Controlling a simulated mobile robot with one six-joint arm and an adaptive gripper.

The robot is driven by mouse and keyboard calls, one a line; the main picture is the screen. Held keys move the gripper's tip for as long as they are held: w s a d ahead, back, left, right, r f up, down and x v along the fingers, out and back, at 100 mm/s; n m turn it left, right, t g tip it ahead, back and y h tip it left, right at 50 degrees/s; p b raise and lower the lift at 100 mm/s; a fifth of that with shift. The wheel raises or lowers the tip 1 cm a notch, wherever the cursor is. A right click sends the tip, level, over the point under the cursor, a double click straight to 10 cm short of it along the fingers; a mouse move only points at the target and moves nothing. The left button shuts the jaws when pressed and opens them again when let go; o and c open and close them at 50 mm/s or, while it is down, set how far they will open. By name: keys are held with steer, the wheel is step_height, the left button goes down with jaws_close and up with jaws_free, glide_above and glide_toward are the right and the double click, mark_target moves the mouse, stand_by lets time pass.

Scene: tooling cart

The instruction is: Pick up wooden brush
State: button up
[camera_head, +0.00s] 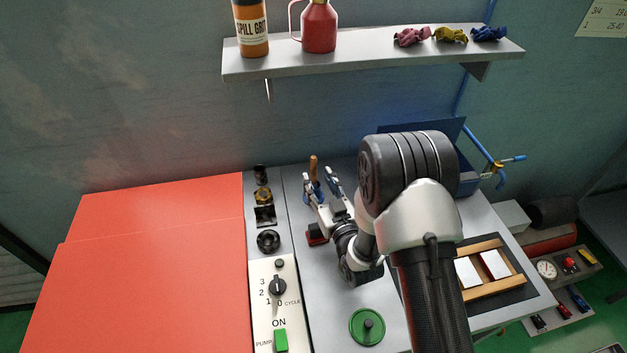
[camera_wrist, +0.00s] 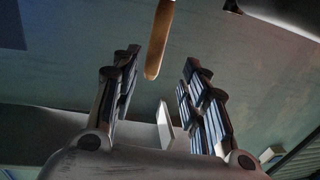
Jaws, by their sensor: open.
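A brown wooden handle, seemingly the wooden brush (camera_head: 314,167), stands upright near the back of the grey cart top. In the wrist view the rounded handle end (camera_wrist: 158,42) shows near the top centre, between the lines of the two fingers. My gripper (camera_head: 321,180) is open, with its fingers pointing toward the back wall close to the handle. In the wrist view my gripper (camera_wrist: 160,68) has a wide empty gap, and I see no contact with the handle. The brush's other end is hidden or out of frame.
A small red item (camera_head: 316,236) sits below my gripper. Black fittings (camera_head: 265,215) and a control panel (camera_head: 274,305) lie left, a green disc (camera_head: 367,327) in front. A blue bin (camera_head: 467,175) and a framed tray (camera_head: 510,255) are right. A shelf (camera_head: 370,58) hangs above.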

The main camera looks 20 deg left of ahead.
mark_target(315, 168)
steer(key=shift+w+d+b+x, duration=0.15)
steer(key=shift+b+x, duration=0.15)
steer(key=shift+x, duration=1.4)
steer(key=shift+w+d+b+x, duration=0.1)
steer(key=shift+b+x, duration=0.2)
steer(key=shift+x, duration=1.35)
steer(key=shift+c, duration=0.5)
jaws_close()
